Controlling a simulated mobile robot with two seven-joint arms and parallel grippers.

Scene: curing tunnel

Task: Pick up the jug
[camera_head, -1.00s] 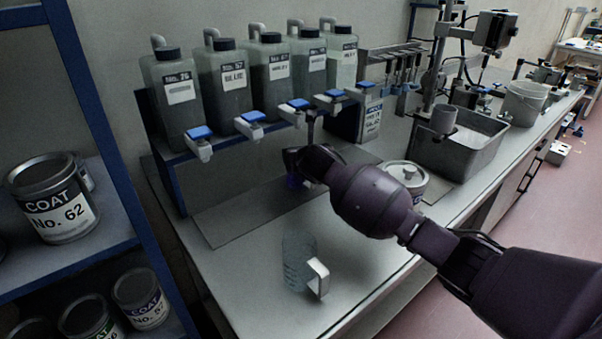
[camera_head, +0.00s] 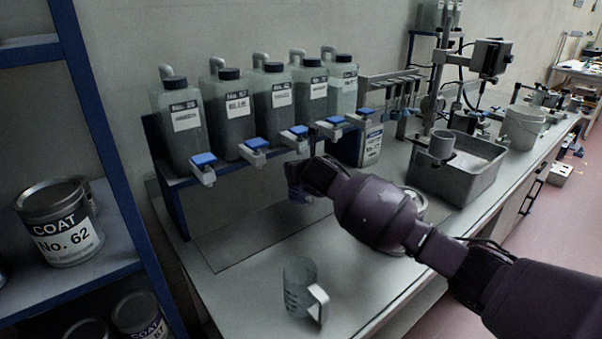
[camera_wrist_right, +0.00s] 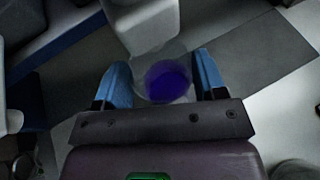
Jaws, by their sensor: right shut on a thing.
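A clear jug (camera_head: 300,287) with a pale handle (camera_head: 319,302) stands upright on the front part of the bench in the head view. Graduation marks show on its side. My right gripper (camera_head: 298,183) is behind it, below the row of taps, and does not touch it. In the right wrist view the gripper (camera_wrist_right: 168,85) is shut on a small round cup (camera_wrist_right: 168,82) with blue-violet liquid, between its blue fingers. The cup is mostly hidden by the gripper in the head view. My left gripper is not in view.
Several bottles with blue-levered taps (camera_head: 253,147) stand on a rack above the bench (camera_head: 250,300). A shelf with paint cans (camera_head: 60,225) is at left. The bench around the jug is clear.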

